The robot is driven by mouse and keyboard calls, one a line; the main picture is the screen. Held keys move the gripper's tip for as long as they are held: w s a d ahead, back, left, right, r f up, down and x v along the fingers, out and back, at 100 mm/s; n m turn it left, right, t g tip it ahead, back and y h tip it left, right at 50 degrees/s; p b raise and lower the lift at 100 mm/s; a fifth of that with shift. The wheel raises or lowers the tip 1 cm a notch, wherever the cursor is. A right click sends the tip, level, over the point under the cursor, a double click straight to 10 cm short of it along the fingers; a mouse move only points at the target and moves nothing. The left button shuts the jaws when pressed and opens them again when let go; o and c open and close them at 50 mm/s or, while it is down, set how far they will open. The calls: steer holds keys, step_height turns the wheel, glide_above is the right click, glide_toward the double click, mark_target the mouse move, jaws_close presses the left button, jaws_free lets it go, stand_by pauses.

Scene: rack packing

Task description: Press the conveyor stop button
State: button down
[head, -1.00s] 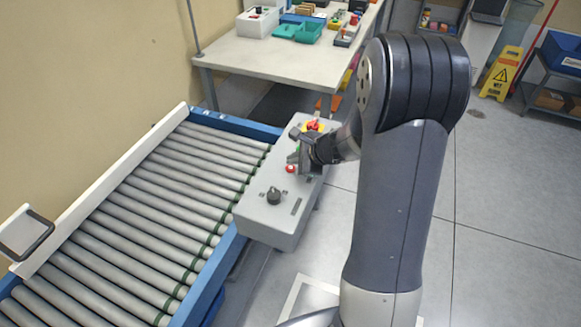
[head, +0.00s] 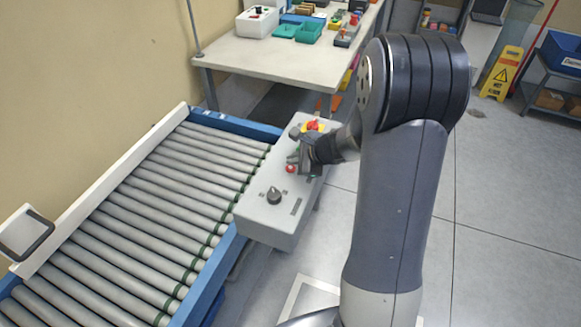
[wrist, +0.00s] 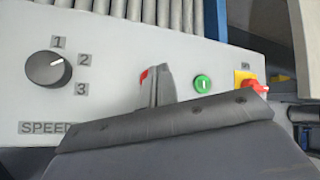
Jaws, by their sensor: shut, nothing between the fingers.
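The grey control box (head: 262,215) sits at the conveyor's right side. It has a small red button (head: 290,169), which shows only as a red sliver (wrist: 143,75) behind my fingers in the wrist view. A green button (wrist: 202,84) marked with a line is to its right there. My gripper (head: 294,158) is shut and empty, close over the box beside the red button. I cannot tell whether the fingertips (wrist: 155,82) touch it.
A speed dial (head: 274,196) marked 1, 2, 3 is on the box's near end. The roller conveyor (head: 150,215) runs along its left. A white table (head: 270,62) with bins stands behind. Open floor (head: 500,220) lies to the right.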

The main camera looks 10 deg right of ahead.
mark_target(293, 170)
steer(key=shift+f, duration=0.1)
steer(key=shift+f+b, duration=0.35)
steer(key=shift+b, duration=0.25)
steer(key=shift+f+b, duration=0.4)
steer(key=shift+b, duration=0.05)
stand_by(0.5)
steer(key=shift+r, duration=0.1)
steer(key=shift+r+p, duration=0.6)
steer(key=shift+r, duration=0.15)
step_height(293, 170, up, 5)
steer(key=p, duration=0.4)
steer(key=shift+a, duration=0.1)
stand_by(0.9)
